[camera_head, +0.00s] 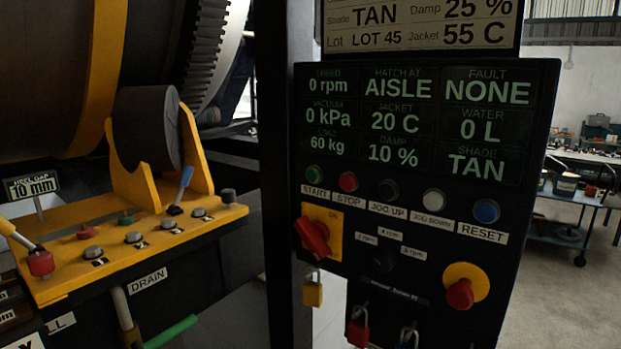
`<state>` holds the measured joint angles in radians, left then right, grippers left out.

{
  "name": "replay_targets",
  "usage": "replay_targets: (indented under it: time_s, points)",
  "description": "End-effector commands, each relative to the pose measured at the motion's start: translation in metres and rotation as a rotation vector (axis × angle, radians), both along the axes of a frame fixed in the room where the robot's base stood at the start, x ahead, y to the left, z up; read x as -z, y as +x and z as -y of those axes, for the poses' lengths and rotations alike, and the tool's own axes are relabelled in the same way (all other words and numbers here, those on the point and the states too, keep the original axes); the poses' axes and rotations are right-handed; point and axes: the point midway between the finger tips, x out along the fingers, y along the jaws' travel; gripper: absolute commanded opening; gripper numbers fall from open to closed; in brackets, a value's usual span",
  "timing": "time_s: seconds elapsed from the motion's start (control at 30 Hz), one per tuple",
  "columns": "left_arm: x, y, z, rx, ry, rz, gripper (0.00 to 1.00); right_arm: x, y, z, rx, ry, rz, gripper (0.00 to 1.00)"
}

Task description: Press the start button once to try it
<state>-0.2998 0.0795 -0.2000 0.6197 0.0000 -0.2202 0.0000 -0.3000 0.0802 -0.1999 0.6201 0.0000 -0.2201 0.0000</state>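The start button (314,173) is a small green round button at the left end of the button row on the black control panel (345,240). The label START sits just below it. The red stop button (348,182) is right beside it. The display (415,120) above reads 0 rpm, hatch at AISLE, fault NONE, 0 kPa, jacket 20 C, water 0 L, 60 kg, damp 10 % and shade TAN. Neither of my grippers shows in the head view.
The row also holds black, white and blue buttons. Below are a red rotary switch (312,236) on yellow, an emergency stop (461,292) and hanging padlocks. A yellow lever bench (130,240) stands left before a large drum. A cart (565,230) stands right on open floor.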

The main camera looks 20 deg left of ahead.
Motion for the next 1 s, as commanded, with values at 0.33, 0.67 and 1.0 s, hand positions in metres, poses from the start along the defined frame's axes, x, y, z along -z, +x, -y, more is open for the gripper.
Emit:
replay_targets:
  time_s: [0.33,0.67,1.0]
  points:
    - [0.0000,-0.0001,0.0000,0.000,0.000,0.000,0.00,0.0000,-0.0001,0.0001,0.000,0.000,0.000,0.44]
    - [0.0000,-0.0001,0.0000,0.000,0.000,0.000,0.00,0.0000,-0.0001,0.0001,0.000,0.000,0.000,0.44]
    - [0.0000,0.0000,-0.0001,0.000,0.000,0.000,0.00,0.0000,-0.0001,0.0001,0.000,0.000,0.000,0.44]
